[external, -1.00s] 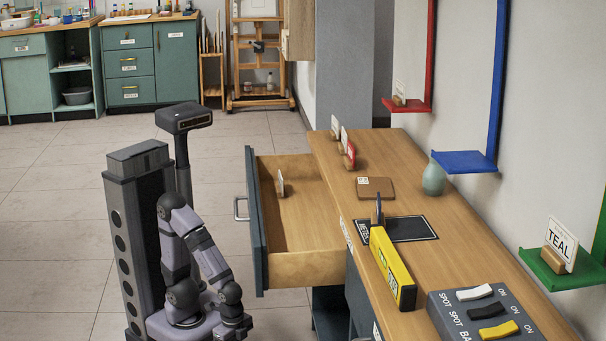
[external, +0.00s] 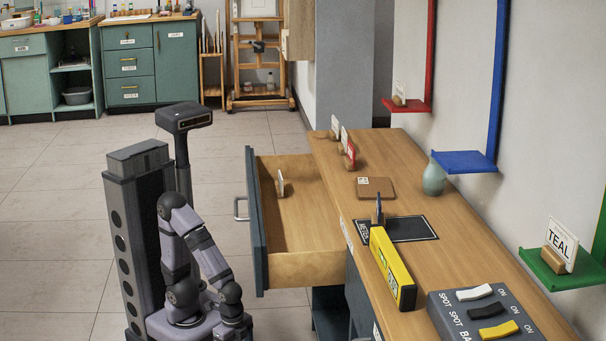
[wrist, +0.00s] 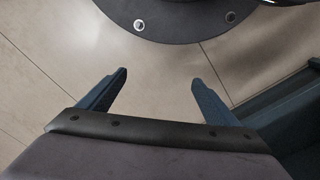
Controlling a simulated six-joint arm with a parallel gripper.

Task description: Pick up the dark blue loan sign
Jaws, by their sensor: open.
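A thin dark blue sign (external: 379,204) stands upright in a small wooden holder on the black mat (external: 420,228) on the counter, seen nearly edge-on in the external view. In the external view my arm is folded low beside the counter, well left of the sign, and my fingertips cannot be made out there.
The open drawer (external: 300,268) juts out between my arm and the counter, with a small white sign (external: 280,183) inside. The yellow box (external: 392,270), switch panel (external: 485,315), brown block (external: 375,188) and vase (external: 434,179) stand on the counter. More signs stand at its far end.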

